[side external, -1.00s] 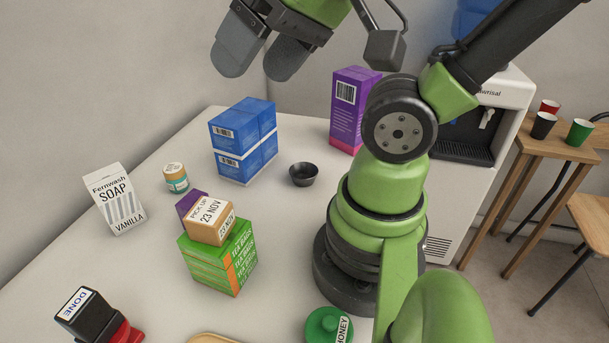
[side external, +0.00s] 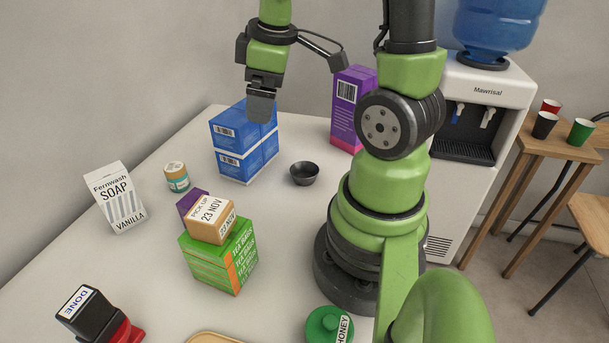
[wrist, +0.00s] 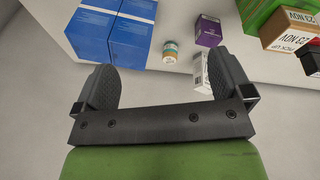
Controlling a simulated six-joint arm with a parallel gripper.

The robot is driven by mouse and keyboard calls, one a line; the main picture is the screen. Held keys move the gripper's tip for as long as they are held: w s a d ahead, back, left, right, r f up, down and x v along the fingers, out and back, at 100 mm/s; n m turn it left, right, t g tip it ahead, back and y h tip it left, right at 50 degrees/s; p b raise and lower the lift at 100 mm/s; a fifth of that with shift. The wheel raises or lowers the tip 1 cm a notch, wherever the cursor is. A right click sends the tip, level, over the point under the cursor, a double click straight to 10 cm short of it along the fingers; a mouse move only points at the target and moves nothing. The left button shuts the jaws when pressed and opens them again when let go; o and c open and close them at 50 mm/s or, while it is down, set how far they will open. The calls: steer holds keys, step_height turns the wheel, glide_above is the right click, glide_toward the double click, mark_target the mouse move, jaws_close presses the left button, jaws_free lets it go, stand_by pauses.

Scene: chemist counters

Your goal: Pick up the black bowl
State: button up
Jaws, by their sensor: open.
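The black bowl (side external: 304,173) is small and upright on the white counter, to the right of a stack of blue boxes (side external: 246,150) in the side view. My gripper (side external: 261,112) hangs above the blue boxes, up and to the left of the bowl, in front of the wall. In the wrist view my gripper (wrist: 163,85) shows two dark fingers spread apart with nothing between them. The bowl does not show in the wrist view.
A purple box (side external: 349,106) stands behind the bowl. A green tea box (side external: 222,258) with a small carton on it, a brown jar (side external: 176,177) and a soap carton (side external: 116,198) stand to the left. The counter just in front of the bowl is clear.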

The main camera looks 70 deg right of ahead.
mark_target(304, 170)
steer(key=s+d+f+n+g, duration=0.1)
steer(key=d+f, duration=0.1)
steer(key=f, duration=0.3)
steer(key=s+d+f+n, duration=0.2)
steer(key=d+f, duration=0.1)
steer(key=f, duration=0.2)
steer(key=s+d+f+n+g+y, duration=0.1)
steer(key=d+f+n, duration=0.1)
steer(key=f, duration=0.3)
steer(key=shift+s+d+g, duration=0.3)
steer(key=shift+s, duration=0.05)
steer(key=shift+w+d+f, duration=0.1)
steer(key=shift+f, duration=1.45)
steer(key=shift+w+d+f, duration=0.1)
steer(key=shift+f, duration=1.4)
steer(key=shift+c, duration=0.4)
steer(key=c, duration=0.9)
